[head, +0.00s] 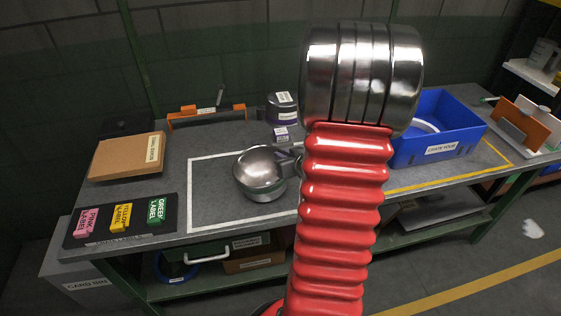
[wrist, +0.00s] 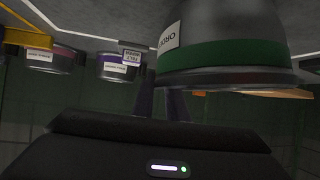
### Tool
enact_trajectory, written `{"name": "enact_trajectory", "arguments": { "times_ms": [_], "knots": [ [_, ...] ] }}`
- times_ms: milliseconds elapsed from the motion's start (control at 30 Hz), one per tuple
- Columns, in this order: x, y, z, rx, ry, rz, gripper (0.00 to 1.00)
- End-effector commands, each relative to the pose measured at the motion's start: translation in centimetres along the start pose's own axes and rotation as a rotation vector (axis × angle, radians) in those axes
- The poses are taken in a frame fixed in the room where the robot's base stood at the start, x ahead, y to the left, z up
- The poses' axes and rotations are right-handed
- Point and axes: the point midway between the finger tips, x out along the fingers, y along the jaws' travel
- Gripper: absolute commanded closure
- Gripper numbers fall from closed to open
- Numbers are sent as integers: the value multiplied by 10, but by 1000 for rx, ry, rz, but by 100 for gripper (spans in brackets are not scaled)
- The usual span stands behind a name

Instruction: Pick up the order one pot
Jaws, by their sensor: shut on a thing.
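A shiny metal pot (head: 262,170) is over the white-outlined area of the grey table in the head view, just left of my red arm. In the wrist view the pot (wrist: 230,30) is large and close, with a green band and a white label partly reading "ORD". My gripper (wrist: 162,103) is shut on the pot at its near side; the exact grip point is dark. In the head view my arm hides most of the gripper. I cannot tell whether the pot touches the table.
A purple-banded pot (head: 283,108) stands behind with a small tag (head: 281,134). A blue crate (head: 437,150) is right of my arm. A cardboard box (head: 128,157) and a black tray (head: 75,234) with pink, yellow and green labels are at left. The white-outlined area's left part is clear.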

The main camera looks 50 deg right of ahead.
Motion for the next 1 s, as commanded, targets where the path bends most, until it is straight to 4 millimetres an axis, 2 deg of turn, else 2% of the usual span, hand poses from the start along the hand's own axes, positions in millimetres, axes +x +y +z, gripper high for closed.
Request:
{"name": "enact_trajectory", "arguments": {
  "times_ms": [300, 500, 700, 1000],
  "knots": [
    [-21, 1, -42, -2, 8, 1, 100],
    [-32, 0, -61, -1, 6, 0, 100],
    [-37, 0, -70, 1, 4, 0, 100],
    [-37, 0, -70, 1, 4, 0, 100]
  ]
}}
